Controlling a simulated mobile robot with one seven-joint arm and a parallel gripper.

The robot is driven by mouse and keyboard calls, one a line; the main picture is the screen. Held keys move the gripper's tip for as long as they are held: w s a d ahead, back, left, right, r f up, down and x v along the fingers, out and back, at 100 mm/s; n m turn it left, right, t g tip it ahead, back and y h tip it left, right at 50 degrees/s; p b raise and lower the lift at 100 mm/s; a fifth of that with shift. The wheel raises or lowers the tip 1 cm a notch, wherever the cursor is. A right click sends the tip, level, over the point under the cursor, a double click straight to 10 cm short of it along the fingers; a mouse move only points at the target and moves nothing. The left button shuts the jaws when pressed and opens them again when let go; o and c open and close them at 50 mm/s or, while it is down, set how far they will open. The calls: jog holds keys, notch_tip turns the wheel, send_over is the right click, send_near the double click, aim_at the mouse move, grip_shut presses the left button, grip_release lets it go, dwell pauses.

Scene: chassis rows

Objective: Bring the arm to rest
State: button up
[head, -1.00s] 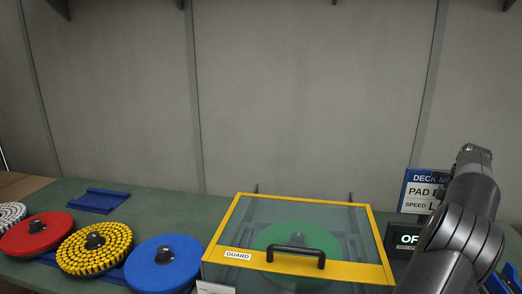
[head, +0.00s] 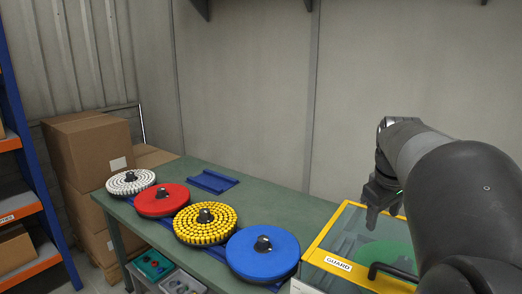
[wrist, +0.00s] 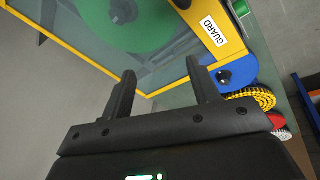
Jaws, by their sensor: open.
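My gripper (head: 382,205) hangs from my arm at the right of the head view, in front of or over the yellow-framed guard box (head: 322,232). In the wrist view my gripper (wrist: 160,85) has its two black fingers apart with nothing between them. The guard's clear lid is down, and a green disc (head: 385,252) shows through it. The guard (wrist: 180,65) also fills the upper part of the wrist view. I cannot tell the exact gap between the fingers and the guard.
On the green bench (head: 285,200) stand a blue disc (head: 245,262), a yellow studded disc (head: 190,230), a red disc (head: 160,203) and a white disc (head: 125,184). An empty blue holder (head: 213,181) lies behind them. Cardboard boxes (head: 85,150) and a shelf rack (head: 35,190) stand at left.

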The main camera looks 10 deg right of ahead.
jog(key=s+a+f+m+t, duration=0.1)
jog(key=s+a+f, duration=0.2)
jog(key=a, duration=0.4)
jog(key=s+a+f+m+t+y, duration=0.1)
jog(key=s+a+f, duration=0.2)
jog(key=s+a, duration=0.3)
jog(key=s+a+f+m+t+y, duration=0.1)
jog(key=s+a+f, duration=0.2)
jog(key=s+a, duration=0.2)
jog(key=a, duration=0.3)
jog(key=shift+s+a, duration=0.2)
jog(key=shift+a, duration=0.1)
